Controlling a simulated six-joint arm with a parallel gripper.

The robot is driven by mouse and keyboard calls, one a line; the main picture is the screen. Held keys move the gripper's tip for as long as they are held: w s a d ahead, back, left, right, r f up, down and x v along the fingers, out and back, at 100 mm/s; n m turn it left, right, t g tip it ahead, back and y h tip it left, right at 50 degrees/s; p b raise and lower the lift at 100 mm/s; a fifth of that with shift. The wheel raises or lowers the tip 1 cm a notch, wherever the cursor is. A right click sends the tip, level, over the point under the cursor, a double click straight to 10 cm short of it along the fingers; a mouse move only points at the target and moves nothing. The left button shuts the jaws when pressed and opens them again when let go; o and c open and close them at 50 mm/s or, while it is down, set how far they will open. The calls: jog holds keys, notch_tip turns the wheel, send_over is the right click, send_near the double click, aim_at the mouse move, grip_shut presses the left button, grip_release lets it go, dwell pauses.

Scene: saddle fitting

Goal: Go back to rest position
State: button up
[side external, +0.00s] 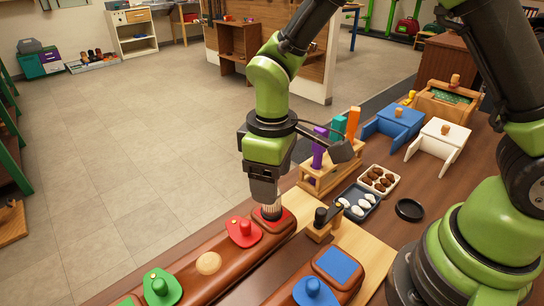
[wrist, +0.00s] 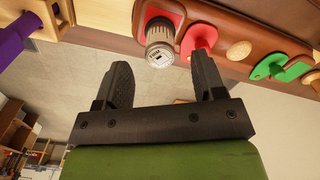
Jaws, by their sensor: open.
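My gripper (side external: 265,200) hangs at the end of my arm over the far end of the long brown padded bench (side external: 215,255). In the wrist view its two dark fingers (wrist: 165,80) are spread apart with nothing between them. A ribbed grey-beige cylinder with a pale marked top (wrist: 160,45) stands on a red pad, just past the fingertips. In the side view the cylinder (side external: 271,210) is right below my gripper and partly hidden by it. I cannot tell the exact gap.
A red piece with a knob (side external: 243,231), a round wooden knob (side external: 208,263) and a green piece (side external: 160,288) line the bench. To the right are a wooden rack (side external: 318,180) with coloured blocks, two small trays, a black ring (side external: 409,209) and blue and white boxes.

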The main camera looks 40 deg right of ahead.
notch_tip(320, 180, up, 5)
jog(key=shift+r, duration=0.1)
jog(key=s+d+r+m+t+y, duration=0.1)
jog(key=s+d+r+m+t, duration=0.2)
jog(key=s+r, duration=0.3)
jog(key=s+d+r+m+t+y, duration=0.1)
jog(key=s+d+r+m+t, duration=0.3)
jog(key=s+r+m, duration=0.2)
jog(key=shift+s+d+r+m, duration=0.3)
jog(key=shift+s+d+r, duration=0.15)
jog(key=shift+s, duration=0.65)
